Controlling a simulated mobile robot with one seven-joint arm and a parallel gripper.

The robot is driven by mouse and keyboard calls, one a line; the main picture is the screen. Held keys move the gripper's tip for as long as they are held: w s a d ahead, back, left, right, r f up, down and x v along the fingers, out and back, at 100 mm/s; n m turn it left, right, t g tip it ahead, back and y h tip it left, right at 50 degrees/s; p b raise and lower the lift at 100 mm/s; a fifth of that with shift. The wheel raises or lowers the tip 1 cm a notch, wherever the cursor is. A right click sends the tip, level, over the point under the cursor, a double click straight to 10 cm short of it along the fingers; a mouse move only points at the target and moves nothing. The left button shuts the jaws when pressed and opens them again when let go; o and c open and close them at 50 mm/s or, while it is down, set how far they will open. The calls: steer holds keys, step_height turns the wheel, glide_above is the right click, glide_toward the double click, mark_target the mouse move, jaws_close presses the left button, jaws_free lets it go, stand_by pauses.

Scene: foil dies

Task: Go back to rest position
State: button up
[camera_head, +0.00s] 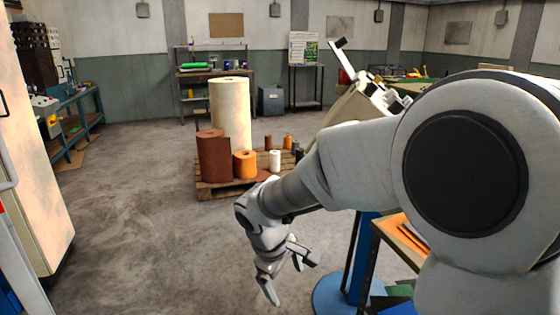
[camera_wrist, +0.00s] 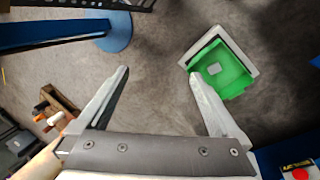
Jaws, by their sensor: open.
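My gripper (camera_head: 288,272) hangs at the end of my arm, over the concrete floor near the middle of the head view. In the wrist view my gripper (camera_wrist: 160,85) has its two fingers spread wide. Nothing is between the fingers, and only grey floor shows there. My white and grey arm fills the right side of the head view and hides what is behind it.
A pallet (camera_head: 225,188) with several rolls stands behind my gripper. A blue stand base (camera_head: 335,295) and a bench (camera_head: 405,235) are close on its right. A green item (camera_wrist: 222,70) lies below in the wrist view. Floor at left is clear.

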steer(key=s+d+r+m+t+y, duration=0.1)
steer(key=s+d+r+m, duration=0.4)
steer(key=s, duration=0.4)
steer(key=s+d+r+m+t+y, duration=0.1)
steer(key=s+d+r+m, duration=0.4)
steer(key=s+d+r, duration=0.2)
steer(key=shift+s+d+t, duration=0.4)
steer(key=shift+s, duration=0.55)
steer(key=shift+m, duration=0.3)
steer(key=r+p, duration=1.6)
steer(key=shift+s+r+p, duration=0.25)
steer(key=shift+r+p, duration=0.05)
steer(key=shift+r, duration=0.05)
steer(key=shift+c, duration=0.2)
